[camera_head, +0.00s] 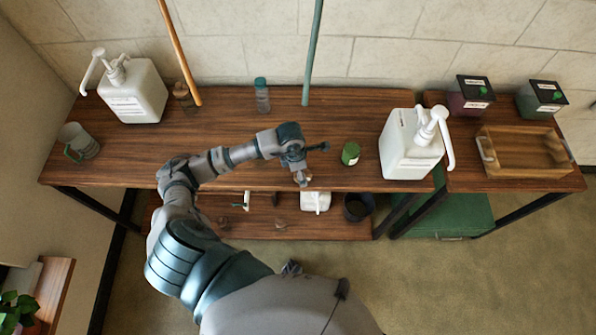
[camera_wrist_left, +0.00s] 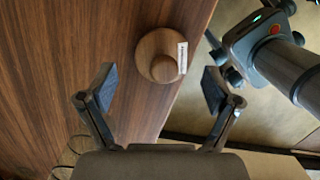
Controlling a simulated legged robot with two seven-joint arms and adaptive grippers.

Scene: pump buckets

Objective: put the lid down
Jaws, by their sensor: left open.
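A small round wooden lid (camera_wrist_left: 155,52) with a raised knob and a white label lies on the brown wooden table (camera_wrist_left: 60,70), close to its edge, in the left wrist view. My left gripper (camera_wrist_left: 160,88) is open, its two fingers spread on either side just short of the lid, with nothing between the pads. In the head view my left gripper (camera_head: 302,178) points down near the table's front edge, and the lid is hard to make out there. My right gripper is not in view.
A small green jar (camera_head: 350,154) and a large white pump bottle (camera_head: 408,145) stand to the right. A wooden tray (camera_head: 525,153) lies far right.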

